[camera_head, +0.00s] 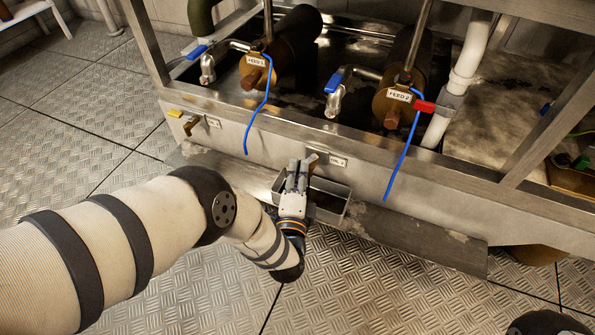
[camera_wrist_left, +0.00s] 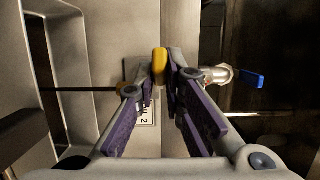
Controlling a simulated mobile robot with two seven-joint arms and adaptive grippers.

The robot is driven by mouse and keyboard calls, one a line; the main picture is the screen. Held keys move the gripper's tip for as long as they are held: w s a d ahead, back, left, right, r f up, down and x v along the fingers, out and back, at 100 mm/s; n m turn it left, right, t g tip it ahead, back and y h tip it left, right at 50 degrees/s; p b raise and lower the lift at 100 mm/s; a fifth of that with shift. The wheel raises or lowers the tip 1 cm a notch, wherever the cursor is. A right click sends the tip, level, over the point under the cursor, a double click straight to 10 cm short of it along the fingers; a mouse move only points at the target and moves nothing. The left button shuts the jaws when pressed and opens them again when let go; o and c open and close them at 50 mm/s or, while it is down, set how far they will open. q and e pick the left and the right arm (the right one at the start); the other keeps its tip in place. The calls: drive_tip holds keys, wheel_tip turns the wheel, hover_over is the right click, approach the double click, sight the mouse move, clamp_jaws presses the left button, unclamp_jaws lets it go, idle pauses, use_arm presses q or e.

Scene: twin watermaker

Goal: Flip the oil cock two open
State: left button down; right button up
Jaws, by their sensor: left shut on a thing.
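The yellow handle of oil cock two (camera_wrist_left: 160,62) shows between my fingertips in the left wrist view. Beside it is a white label (camera_wrist_left: 146,114), partly hidden by a finger, that ends in 2; the label also shows in the head view (camera_head: 338,161). My left gripper (camera_head: 302,165) reaches the front of the metal trough from below and hides the cock in the head view. In the left wrist view, the gripper (camera_wrist_left: 162,78) is shut on the yellow handle. The cock's body is mostly hidden. My right gripper is not in view.
A small open metal tray (camera_head: 328,214) sits just below my left gripper. Another yellow-handled cock (camera_head: 175,114) is further left. The chequered floor at front is clear.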

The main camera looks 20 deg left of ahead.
use_arm(q)
drive_tip(key=shift+s+d+n+y, duration=0.1)
drive_tip(key=shift+d+n+y, duration=0.2)
drive_tip(key=shift+n+y, duration=0.3)
drive_tip(key=shift+g+y, duration=0.3)
drive_tip(key=shift+y, duration=0.1)
drive_tip(key=c, duration=1.7)
unclamp_jaws()
drive_tip(key=v, duration=1.2)
